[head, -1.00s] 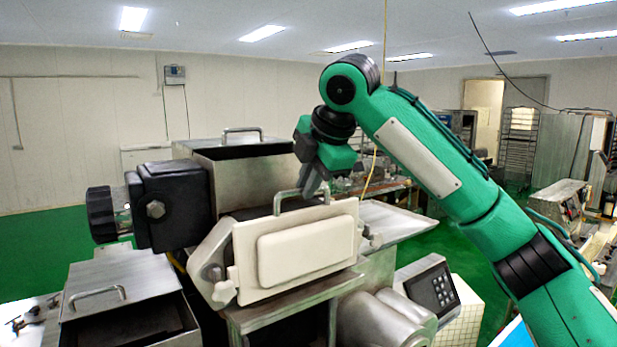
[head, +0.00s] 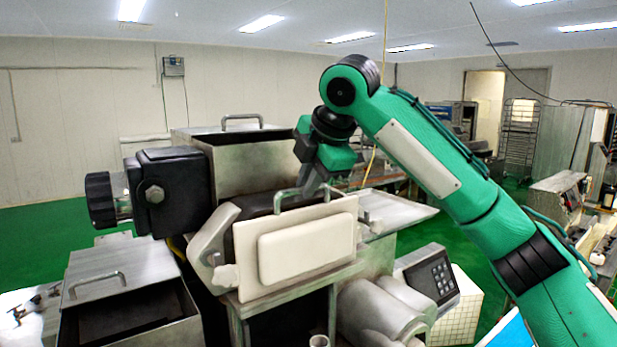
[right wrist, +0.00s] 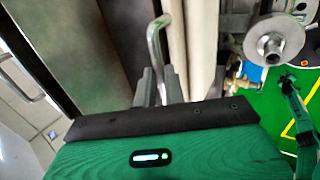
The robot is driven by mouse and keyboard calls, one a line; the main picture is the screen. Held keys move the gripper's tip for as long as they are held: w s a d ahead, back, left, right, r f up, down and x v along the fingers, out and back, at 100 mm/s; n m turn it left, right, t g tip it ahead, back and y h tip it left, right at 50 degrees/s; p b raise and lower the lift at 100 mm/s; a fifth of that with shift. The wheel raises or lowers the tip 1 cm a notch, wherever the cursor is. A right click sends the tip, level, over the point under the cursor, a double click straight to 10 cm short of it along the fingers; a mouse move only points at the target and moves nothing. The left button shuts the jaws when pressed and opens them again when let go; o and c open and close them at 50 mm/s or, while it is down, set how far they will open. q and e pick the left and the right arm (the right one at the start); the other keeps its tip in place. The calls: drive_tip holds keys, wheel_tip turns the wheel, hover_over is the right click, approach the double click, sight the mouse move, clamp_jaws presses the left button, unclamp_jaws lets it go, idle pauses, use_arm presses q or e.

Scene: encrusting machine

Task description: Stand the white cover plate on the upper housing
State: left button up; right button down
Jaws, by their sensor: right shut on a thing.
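The white cover plate (head: 305,252) is upright, a little tilted in the head view, with a raised rounded panel on its face. My right gripper (head: 312,190) is shut on the metal handle at its top edge; the right wrist view shows the handle (right wrist: 155,40) between the fingers (right wrist: 158,88). The plate stands in front of the upper housing (head: 212,238), whose pale left side and right knob show past its edges. Whether plate and housing touch is hidden. My left gripper is not in view.
A steel hopper (head: 245,165) with a handled lid rises behind. A black motor block (head: 175,195) with a knob is at the left. An open steel box (head: 120,265) lies lower left. A keypad panel (head: 432,280) and rounded metal cylinders (head: 375,318) are lower right.

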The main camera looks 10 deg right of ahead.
drive_tip(key=shift+r, duration=0.15)
drive_tip(key=c, duration=1.4)
unclamp_jaws()
drive_tip(key=shift+s, duration=0.1)
drive_tip(key=shift+o, duration=1.1)
drive_tip(key=p+v, duration=0.1)
drive_tip(key=v, duration=0.6)
drive_tip(key=shift+r, duration=0.15)
